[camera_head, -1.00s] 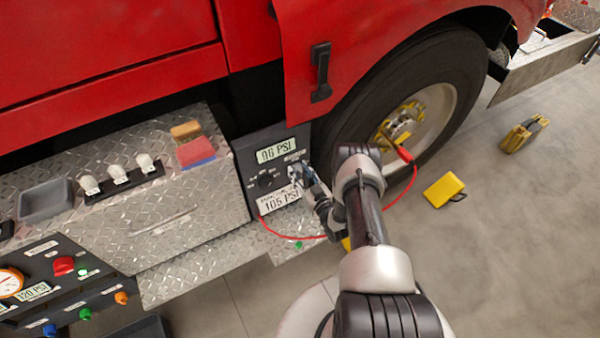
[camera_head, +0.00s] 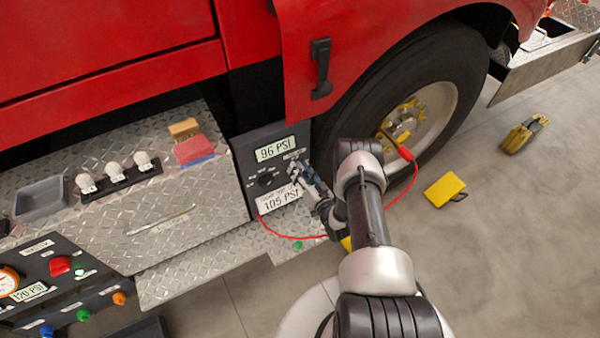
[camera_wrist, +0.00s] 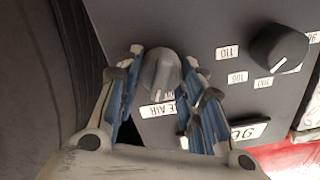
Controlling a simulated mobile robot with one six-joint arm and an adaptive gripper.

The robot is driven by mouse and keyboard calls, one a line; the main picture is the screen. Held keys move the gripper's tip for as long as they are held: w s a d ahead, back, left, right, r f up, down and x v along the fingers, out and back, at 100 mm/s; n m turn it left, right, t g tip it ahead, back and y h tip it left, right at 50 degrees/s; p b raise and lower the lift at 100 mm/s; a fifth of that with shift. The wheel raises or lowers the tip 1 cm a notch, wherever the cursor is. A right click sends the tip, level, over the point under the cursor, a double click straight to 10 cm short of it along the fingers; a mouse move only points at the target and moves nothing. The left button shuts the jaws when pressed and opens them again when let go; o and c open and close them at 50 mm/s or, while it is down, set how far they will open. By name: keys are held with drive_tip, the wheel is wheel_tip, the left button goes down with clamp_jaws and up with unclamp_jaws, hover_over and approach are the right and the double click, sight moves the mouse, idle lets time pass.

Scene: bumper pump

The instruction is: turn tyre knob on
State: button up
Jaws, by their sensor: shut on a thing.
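The dark tyre panel (camera_head: 240,160) stands beside the front wheel, with an upper display reading 96 PSI and a lower one reading 105 PSI. My gripper (camera_head: 294,170) is at the panel's right side and hides part of it. In the wrist view, the grey tyre knob (camera_wrist: 161,72) sits between the blue-padded fingertips of my gripper (camera_wrist: 163,68), which is shut on it. A label ending in "AIR" lies beside the knob, partly covered by the fingers.
A black selector dial (camera_wrist: 279,48) with number labels is close to the knob. A red hose (camera_head: 275,233) loops from the panel to the wheel (camera_head: 435,110). The tyre is close to my arm. A yellow block (camera_head: 445,188) lies on the floor.

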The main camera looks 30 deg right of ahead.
drive_tip(key=m, duration=0.6)
drive_tip(key=shift+d+f+b, duration=0.1)
drive_tip(key=shift+f+b, duration=0.05)
drive_tip(key=shift+b, duration=0.2)
drive_tip(key=m, duration=0.6)
drive_tip(key=shift+f+m, duration=0.1)
drive_tip(key=shift+m, duration=0.2)
drive_tip(key=o, duration=1)
drive_tip(key=s, duration=1.2)
drive_tip(key=shift+d, duration=0.25)
